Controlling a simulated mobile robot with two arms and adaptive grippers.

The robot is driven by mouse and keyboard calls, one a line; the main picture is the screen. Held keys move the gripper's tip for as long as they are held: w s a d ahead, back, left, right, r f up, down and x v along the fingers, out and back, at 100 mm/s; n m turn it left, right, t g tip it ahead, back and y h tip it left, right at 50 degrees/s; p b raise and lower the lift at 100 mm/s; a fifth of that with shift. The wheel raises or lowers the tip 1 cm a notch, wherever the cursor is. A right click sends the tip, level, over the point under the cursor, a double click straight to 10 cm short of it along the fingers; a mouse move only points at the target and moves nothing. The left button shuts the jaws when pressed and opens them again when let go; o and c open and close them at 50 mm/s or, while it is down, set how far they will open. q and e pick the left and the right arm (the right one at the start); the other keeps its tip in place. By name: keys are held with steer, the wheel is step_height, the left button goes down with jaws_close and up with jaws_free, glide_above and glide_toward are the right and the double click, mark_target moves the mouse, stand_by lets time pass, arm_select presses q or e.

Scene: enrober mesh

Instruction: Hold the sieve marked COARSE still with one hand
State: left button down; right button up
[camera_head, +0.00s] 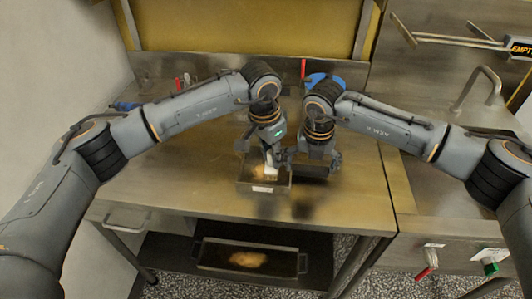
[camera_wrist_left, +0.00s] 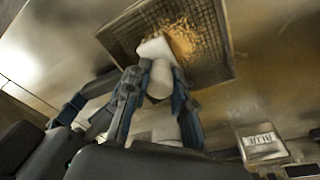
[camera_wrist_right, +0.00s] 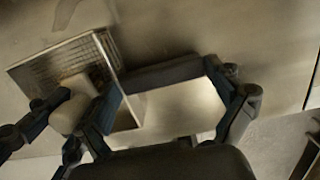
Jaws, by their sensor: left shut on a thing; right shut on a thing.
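A shallow metal sieve (camera_head: 250,186) with a mesh floor and brown crumbs stands on the steel table; its front label is too small to read. The sieve also shows in the left wrist view (camera_wrist_left: 232,60) and right wrist view (camera_wrist_right: 35,72). My left gripper (camera_head: 271,160) is shut on a white rounded tool (camera_wrist_left: 161,78), whose head is over the mesh by the crumbs. My right gripper (camera_head: 312,163) is beside the sieve's right side, its fingers wide around a dark bar (camera_wrist_right: 168,74). The bar appears to meet the sieve's side wall; whether it belongs to the sieve I cannot tell.
A tray (camera_head: 212,257) with a brown heap sits on the shelf below. A blue round thing (camera_head: 325,79) lies behind my right gripper. A sink tap (camera_head: 490,75) stands at the right.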

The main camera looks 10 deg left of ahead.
arm_select(q)
steer(key=shift+a+f, duration=0.15)
steer(key=shift+a, duration=1.9)
steer(key=shift+d+r, duration=0.2)
steer(key=shift+d, duration=1.9)
steer(key=shift+a+f, duration=0.15)
steer(key=shift+a, duration=1.95)
steer(key=shift+d, duration=2.05)
steer(key=shift+a, duration=2.1)
steer(key=shift+d+r, duration=0.1)
steer(key=shift+r, duration=0.1)
